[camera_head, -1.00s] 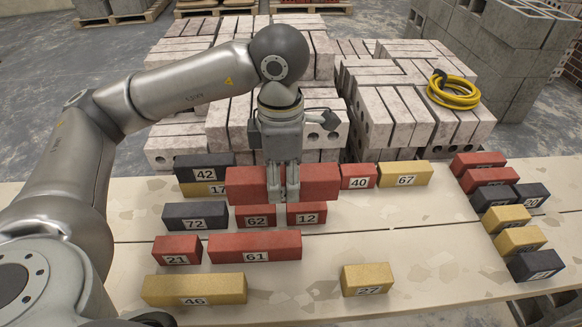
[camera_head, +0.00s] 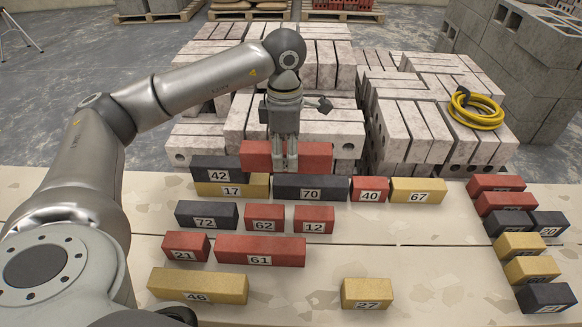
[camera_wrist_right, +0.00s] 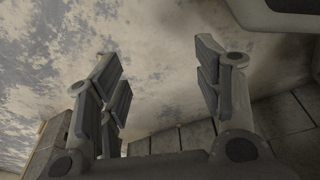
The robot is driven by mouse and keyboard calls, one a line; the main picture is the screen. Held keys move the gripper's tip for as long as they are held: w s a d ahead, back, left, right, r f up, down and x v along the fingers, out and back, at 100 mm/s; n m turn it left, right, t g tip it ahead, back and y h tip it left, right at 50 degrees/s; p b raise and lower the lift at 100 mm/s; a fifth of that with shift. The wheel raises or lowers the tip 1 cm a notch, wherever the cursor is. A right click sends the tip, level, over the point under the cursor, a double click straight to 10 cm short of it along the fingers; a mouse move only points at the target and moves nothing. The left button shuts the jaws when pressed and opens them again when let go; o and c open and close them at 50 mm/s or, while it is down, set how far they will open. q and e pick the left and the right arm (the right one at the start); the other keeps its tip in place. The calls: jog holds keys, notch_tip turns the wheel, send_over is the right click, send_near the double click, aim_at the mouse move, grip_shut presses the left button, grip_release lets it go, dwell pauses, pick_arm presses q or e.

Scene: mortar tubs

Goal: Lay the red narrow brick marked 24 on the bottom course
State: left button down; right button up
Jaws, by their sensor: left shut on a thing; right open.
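My left gripper (camera_head: 284,164) is shut on a red brick (camera_head: 316,156). The gripper's fingers cover its middle and no number shows on it. It is held level, and in the head view it appears just above and behind the dark brick marked 70 (camera_head: 311,187). The back row also has a yellow brick marked 17 (camera_head: 232,187), a red one marked 40 (camera_head: 369,188) and a yellow one marked 67 (camera_head: 417,189). A dark brick marked 42 (camera_head: 220,168) sits on the brick marked 17. My right gripper (camera_wrist_right: 160,75) is open and empty in the right wrist view.
Bricks marked 72 (camera_head: 206,215), 62 (camera_head: 264,217), 12 (camera_head: 314,218), 21 (camera_head: 185,246), 61 (camera_head: 260,250), 46 (camera_head: 197,286) and 27 (camera_head: 367,292) lie in front. More bricks line the right side. Pale block stacks with a yellow hose (camera_head: 477,110) stand behind.

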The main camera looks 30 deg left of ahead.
pick_arm(q)
jog(key=w+f, duration=0.1)
jog(key=f, duration=0.1)
jog(key=w+a+f, duration=0.1)
jog(key=w+f, duration=0.1)
jog(key=shift+w+a+f, duration=0.1)
jog(key=shift+w+f, duration=0.05)
jog(key=shift+w+a+f, duration=0.1)
jog(key=shift+w+f, duration=0.1)
jog(key=shift+f, duration=0.1)
jog(key=f, duration=0.3)
jog(key=shift+w+f+b, duration=0.1)
jog(key=shift+w+b, duration=0.1)
jog(key=shift+b, duration=0.15)
jog(key=shift+a+f, duration=0.1)
jog(key=shift+f, duration=0.1)
pick_arm(e)
jog(key=r, duration=0.1)
jog(key=w+r, duration=0.1)
jog(key=shift+w+a+r, duration=0.15)
jog(key=shift+r, duration=0.15)
pick_arm(q)
jog(key=c, duration=1.3)
grip_release()
jog(key=shift+f, duration=0.15)
jog(key=o, duration=0.4)
pick_arm(e)
jog(key=shift+w+r, duration=0.3)
